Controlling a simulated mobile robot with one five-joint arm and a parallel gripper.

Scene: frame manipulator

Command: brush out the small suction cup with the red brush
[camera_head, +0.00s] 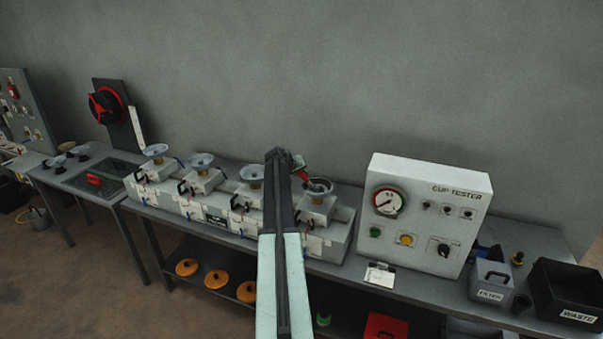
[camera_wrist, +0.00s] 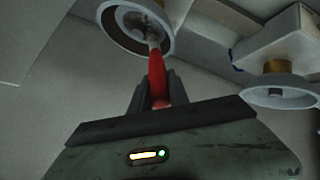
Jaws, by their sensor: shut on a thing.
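My gripper (camera_head: 297,165) is shut on the handle of the red brush (camera_wrist: 157,75), which also shows as a small red piece in the head view (camera_head: 303,175). The brush's pale tip reaches into the outline of a grey, round suction cup (camera_wrist: 112,20), which is the rightmost cup of the row in the head view (camera_head: 321,188). I cannot tell whether the bristles touch the inside of the cup. Three similar cups stand to its left, the nearest being this cup (camera_head: 252,173). My arm hides part of the row.
The white cup tester (camera_head: 430,212) with a gauge stands right of the row. A filter bin (camera_head: 490,281) and a black waste bin (camera_head: 568,292) stand at the bench's right end. Another cup (camera_wrist: 280,92) is close by in the wrist view. Orange discs (camera_head: 216,281) lie on the lower shelf.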

